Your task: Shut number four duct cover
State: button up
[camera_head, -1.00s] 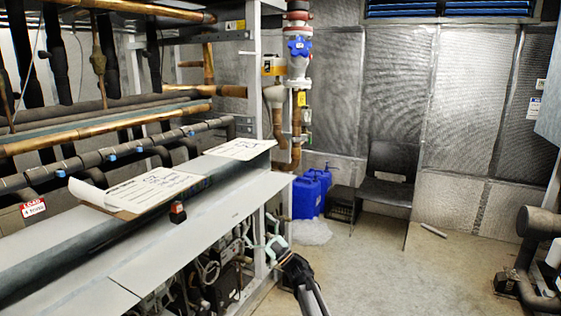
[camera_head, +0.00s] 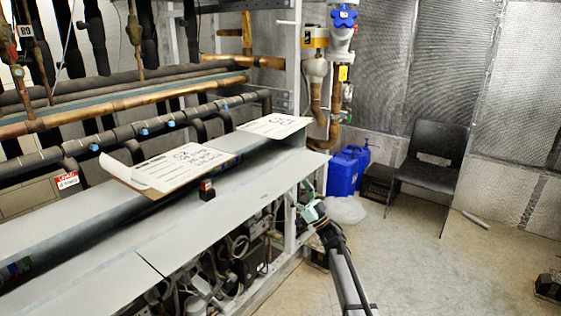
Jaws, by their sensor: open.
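Long grey sheet-metal covers lie along the top of the rack. The longer front panel (camera_head: 215,222) reaches to the rack's right end, and a nearer panel (camera_head: 90,290) meets it at a seam. A dark gap of the duct shows behind them, with small coloured parts inside at the far left. I see no number four, so I cannot tell which panel is cover four. My gripper (camera_head: 311,205) is small and partly dark, beside the rack's right end, just below the panel's corner. It appears empty, open and apart from the covers.
Paper sheets (camera_head: 185,168) and a small black-and-orange switch (camera_head: 207,190) sit on the covers. Pipes (camera_head: 120,108) run behind. Blue canisters (camera_head: 343,173) and a black chair (camera_head: 428,160) stand beyond. The floor on the right is mostly clear.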

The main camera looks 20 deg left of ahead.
jog(key=p+x, duration=0.3)
jog(key=x, duration=0.8)
grip_shut()
grip_release()
jog(key=shift+d, duration=0.1)
jog(key=v, duration=1.2)
